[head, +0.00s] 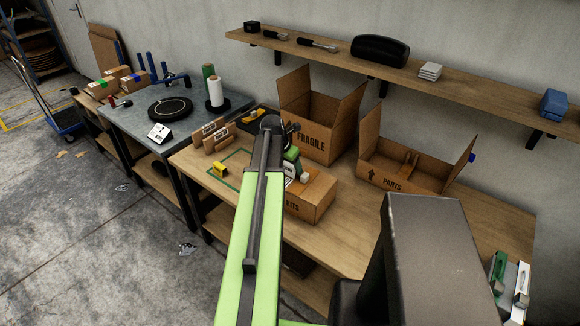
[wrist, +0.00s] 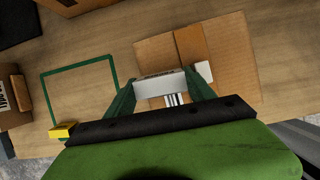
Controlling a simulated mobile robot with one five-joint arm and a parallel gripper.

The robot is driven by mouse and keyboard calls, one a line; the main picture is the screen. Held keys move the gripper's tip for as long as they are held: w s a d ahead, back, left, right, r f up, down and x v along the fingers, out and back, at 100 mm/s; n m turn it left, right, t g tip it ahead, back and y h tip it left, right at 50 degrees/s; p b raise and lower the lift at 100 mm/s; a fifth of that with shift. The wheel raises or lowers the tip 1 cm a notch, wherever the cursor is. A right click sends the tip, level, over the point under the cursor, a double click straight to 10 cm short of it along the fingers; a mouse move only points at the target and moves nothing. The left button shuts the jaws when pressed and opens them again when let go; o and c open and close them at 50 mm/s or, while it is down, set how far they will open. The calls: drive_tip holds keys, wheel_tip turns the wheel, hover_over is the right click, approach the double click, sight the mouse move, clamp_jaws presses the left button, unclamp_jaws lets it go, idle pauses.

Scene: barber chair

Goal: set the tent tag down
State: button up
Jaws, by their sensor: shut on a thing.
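My gripper (head: 293,158) is shut on the white tent tag (wrist: 160,86), which has dark print along one edge in the wrist view. My green fingers (wrist: 164,88) flank it there, and a white part shows beyond the right finger. In the head view, a small white piece at my gripper appears to be the tag (head: 304,176). The tag is over or in front of the closed KITS carton (head: 318,194); whether it touches the carton I cannot tell. A green outlined rectangle (wrist: 78,73) on the wooden bench lies left of the tag, with bare wood inside.
A yellow block (head: 221,169) sits at the green outline's near corner. Small brown boxes (head: 215,136) stand behind the outline. An open FRAGILE carton (head: 318,138) and an open PARTS carton (head: 395,176) stand at the bench's back. A white tented card (head: 159,132) stands on the grey table.

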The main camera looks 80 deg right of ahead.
drive_tip(key=shift+f+b, duration=0.65)
drive_tip(key=shift+b, duration=0.05)
drive_tip(key=o, duration=1.5)
drive_tip(key=shift+r, duration=0.2)
drive_tip(key=p+v, duration=1.6)
drive_tip(key=v, duration=0.1)
drive_tip(key=shift+a, duration=0.2)
